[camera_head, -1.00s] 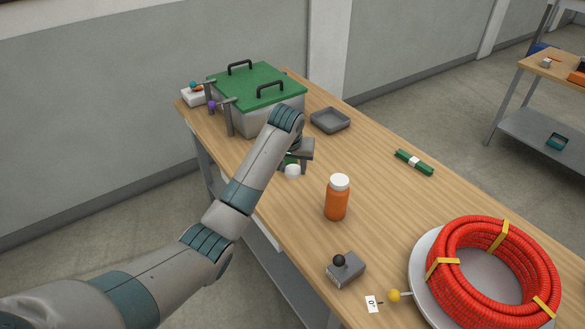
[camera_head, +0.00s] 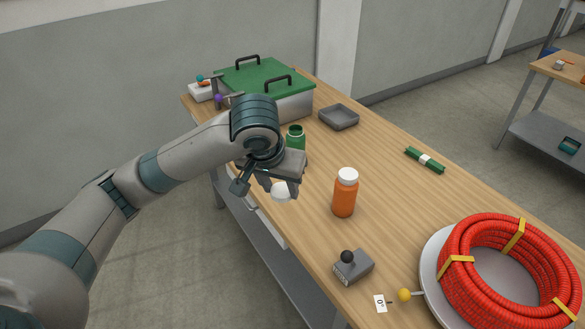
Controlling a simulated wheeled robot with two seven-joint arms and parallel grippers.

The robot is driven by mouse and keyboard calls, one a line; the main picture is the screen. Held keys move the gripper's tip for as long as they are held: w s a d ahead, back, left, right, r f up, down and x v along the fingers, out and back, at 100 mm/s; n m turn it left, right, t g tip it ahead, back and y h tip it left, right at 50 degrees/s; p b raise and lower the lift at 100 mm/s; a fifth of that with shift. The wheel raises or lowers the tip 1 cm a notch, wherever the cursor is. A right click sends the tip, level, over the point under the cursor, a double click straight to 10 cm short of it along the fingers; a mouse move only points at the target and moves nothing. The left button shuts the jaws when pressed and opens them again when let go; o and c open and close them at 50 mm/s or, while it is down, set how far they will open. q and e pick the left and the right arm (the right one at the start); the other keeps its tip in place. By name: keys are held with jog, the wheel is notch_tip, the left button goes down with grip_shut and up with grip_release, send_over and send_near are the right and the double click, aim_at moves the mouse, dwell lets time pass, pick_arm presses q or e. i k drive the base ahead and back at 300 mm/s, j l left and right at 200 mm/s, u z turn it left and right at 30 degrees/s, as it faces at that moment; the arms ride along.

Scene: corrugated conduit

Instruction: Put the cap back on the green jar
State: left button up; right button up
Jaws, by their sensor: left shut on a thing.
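The green jar (camera_head: 296,139) stands upright and open on the wooden table, its dark mouth showing. Its lower part is hidden behind my left gripper. My left gripper (camera_head: 279,188) is shut on a white cap (camera_head: 281,193) and holds it in front of the jar, apart from the jar's mouth. The fingers partly hide the cap. My right gripper is not in view.
An orange jar with a white cap (camera_head: 345,193) stands to the right on the table (camera_head: 390,190). A grey tray (camera_head: 339,117) and green-lidded box (camera_head: 265,88) are behind. A grey joystick box (camera_head: 352,266) and red conduit coil (camera_head: 510,270) are in front.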

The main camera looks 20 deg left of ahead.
aim_at(295, 138)
jog(key=j+z, duration=0.1)
jog(key=j, duration=0.4)
jog(key=j+z, duration=0.1)
jog(key=j, duration=0.45)
jog(key=k+j+z, duration=0.15)
jog(key=j, duration=0.35)
jog(key=j+z, duration=0.1)
jog(key=j, duration=0.4)
jog(key=k+j+z, duration=0.1)
jog(key=j, duration=0.45)
jog(key=k+j+z, duration=0.1)
jog(key=j, duration=0.4)
